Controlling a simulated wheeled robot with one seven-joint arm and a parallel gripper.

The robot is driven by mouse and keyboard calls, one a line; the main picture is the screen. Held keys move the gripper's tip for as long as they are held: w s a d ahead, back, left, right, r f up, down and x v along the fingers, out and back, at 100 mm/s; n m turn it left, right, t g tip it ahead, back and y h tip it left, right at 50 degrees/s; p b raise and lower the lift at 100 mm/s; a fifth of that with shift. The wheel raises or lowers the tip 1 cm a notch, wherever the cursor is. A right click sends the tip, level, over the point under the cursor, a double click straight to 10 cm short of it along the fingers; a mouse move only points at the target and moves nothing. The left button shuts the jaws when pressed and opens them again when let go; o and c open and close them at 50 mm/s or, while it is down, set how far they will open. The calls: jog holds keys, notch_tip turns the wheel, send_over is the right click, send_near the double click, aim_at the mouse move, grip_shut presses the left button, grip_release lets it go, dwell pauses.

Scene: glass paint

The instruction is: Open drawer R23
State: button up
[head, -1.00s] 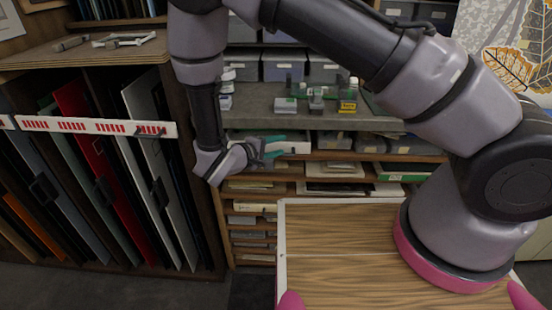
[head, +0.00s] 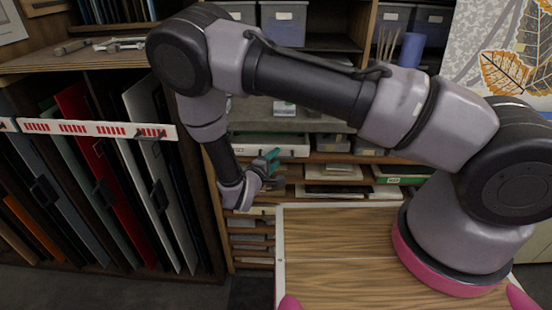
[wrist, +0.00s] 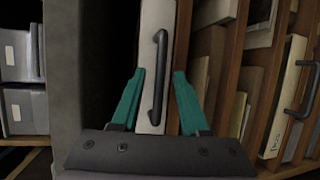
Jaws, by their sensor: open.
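A white drawer front (head: 292,150) sits just under the grey counter in the head view; its label appears to end in 23, the rest is hard to read. In the wrist view, turned on its side, the pale drawer front (wrist: 150,25) carries a dark bar handle (wrist: 158,80). My gripper (wrist: 160,72) is open, with its teal fingers on either side of the handle's line. The handle extends past the fingertips, and I cannot tell whether they touch it. In the head view my gripper (head: 272,158) is in front of the drawer unit, partly covering the drawer front.
Open shelves with papers and boxes (head: 335,172) lie below and right of the drawer. A green-edged drawer (head: 388,192) is at right. A wood-topped surface (head: 340,235) is in front. A rack of coloured panels (head: 100,165) stands at left. Grey bins (head: 283,22) stand above.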

jog(key=shift+w+d, duration=0.25)
jog(key=shift+w, duration=0.2)
jog(key=shift+c, duration=0.3)
grip_shut()
jog(key=shift+s+f, duration=0.1)
dwell(0.8)
